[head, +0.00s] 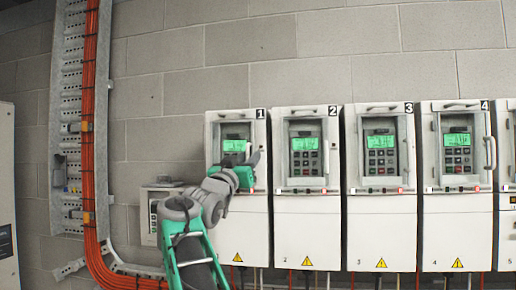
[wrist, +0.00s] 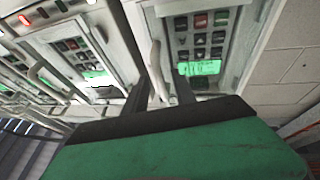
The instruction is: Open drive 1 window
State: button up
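Drive 1 (head: 243,222) is the white cabinet at the left of the row, under the label "1". Its window (head: 237,133) looks closed, with a green display behind it; the lower keypad is hidden by my arm. The window's upright handle (head: 256,158) is at its right edge. My gripper (head: 250,168) is at this handle. In the wrist view, which is turned over, the handle (wrist: 156,72) stands between the two dark fingers of my gripper (wrist: 162,97). The fingers are apart, with a gap visible beside the handle. I cannot tell whether either finger touches it.
Drive 2 (head: 306,232), drive 3 (head: 381,232) and drive 4 (head: 457,232) stand to the right with their windows looking closed. A small grey box (head: 149,216) is on the wall at left. Orange cables (head: 88,150) run down a metal tray farther left.

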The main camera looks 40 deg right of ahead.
jog(key=shift+s+a+r, duration=0.25)
jog(key=shift+a+r, duration=0.05)
jog(key=shift+a, duration=0.2)
grip_shut()
jog(key=shift+d, duration=0.2)
dwell(0.6)
